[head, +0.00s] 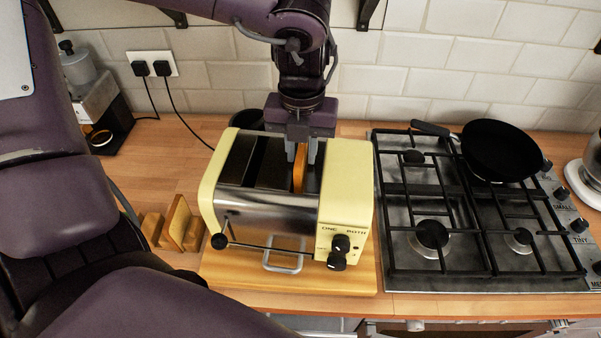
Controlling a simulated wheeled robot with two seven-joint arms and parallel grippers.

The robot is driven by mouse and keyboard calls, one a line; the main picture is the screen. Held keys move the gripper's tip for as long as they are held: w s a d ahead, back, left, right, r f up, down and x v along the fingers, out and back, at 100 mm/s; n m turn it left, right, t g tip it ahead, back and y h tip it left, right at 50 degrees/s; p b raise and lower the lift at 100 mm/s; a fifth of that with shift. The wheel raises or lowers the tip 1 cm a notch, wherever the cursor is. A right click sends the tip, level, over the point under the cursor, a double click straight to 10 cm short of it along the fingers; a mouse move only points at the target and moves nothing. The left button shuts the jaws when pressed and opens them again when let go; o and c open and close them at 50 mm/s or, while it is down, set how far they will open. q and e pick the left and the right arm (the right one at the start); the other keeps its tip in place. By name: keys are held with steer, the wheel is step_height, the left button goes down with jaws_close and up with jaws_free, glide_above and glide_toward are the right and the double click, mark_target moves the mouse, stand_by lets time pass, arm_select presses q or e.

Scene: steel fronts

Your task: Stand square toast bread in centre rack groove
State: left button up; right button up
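The square toast bread (299,172) stands on edge, orange-brown, in the right-hand slot of the cream and steel toaster (345,185). My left gripper (301,153) points down over that slot, with one finger on each side of the toast's upper part. I cannot tell whether the fingers press on it. The wooden rack (190,238) is on the counter left of the toaster, with upright pieces and grooves between them; its far left part is near my arm. Its centre groove is hard to make out. My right gripper is not in view.
The toaster stands on a wooden board (350,280). A gas hob (410,270) with a black pan (500,150) is to the right. Plugs with cords (150,68) are on the tiled wall. A dark round vessel (246,118) stands behind the toaster.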

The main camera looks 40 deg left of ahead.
arm_select(q)
steer(key=c, duration=0.5)
steer(key=shift+r, duration=0.1)
jaws_close()
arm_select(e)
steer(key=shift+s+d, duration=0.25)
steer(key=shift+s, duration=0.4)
arm_select(q)
steer(key=shift+r+p, duration=2.35)
steer(key=shift+r, duration=0.95)
steer(key=shift+r+p, duration=0.9)
steer(key=shift+r, duration=0.55)
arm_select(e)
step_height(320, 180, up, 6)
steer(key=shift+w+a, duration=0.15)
arm_select(q)
steer(key=shift+f, duration=0.1)
step_height(320, 180, down, 9)
steer(key=b, duration=0.6)
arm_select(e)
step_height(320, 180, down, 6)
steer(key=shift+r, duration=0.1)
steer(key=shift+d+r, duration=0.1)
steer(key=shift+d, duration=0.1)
